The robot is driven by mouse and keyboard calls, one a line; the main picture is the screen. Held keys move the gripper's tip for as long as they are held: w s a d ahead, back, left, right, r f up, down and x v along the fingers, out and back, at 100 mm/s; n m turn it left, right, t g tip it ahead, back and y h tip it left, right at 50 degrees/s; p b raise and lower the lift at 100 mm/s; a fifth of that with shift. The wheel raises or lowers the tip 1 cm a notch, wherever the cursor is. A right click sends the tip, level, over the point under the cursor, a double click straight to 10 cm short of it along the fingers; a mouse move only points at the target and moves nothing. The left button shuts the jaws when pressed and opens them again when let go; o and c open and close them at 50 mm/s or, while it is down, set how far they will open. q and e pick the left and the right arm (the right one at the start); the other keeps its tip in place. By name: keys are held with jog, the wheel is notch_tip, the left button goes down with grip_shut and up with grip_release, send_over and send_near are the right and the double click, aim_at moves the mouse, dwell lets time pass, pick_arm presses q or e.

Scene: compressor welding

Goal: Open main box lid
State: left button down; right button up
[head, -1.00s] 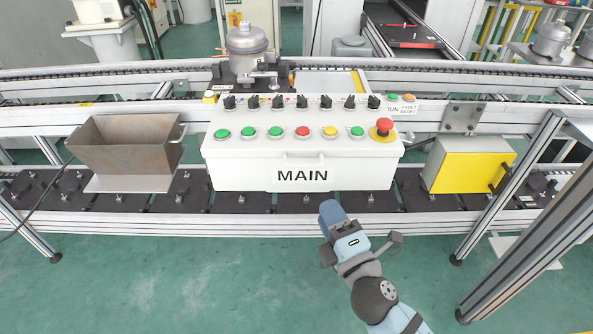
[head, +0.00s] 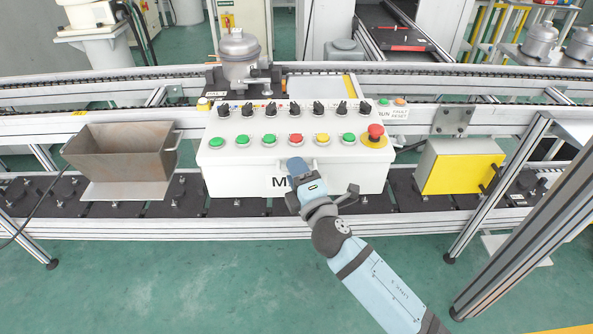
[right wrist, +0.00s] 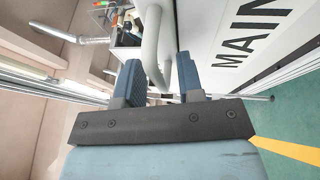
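The white main box (head: 235,183) stands on the conveyor in the middle of the head view, its lid closed. Its top bears rows of knobs and coloured buttons. My right gripper (head: 297,170) is in front of the box's front face and covers part of the MAIN lettering and the handle. In the right wrist view the white handle (right wrist: 152,45) lies between the two blue fingers of my right gripper (right wrist: 160,78). The fingers are apart, with gaps beside the handle. The lettered face (right wrist: 235,45) is to their right. My left gripper is not in view.
An open brown metal bin (head: 125,155) stands left of the box. A yellow-fronted box (head: 455,173) stands to the right. A red emergency button (head: 375,132) sits at the lid's right end. A grey compressor (head: 240,55) stands behind. Frame posts flank the conveyor.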

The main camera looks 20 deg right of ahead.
grip_shut()
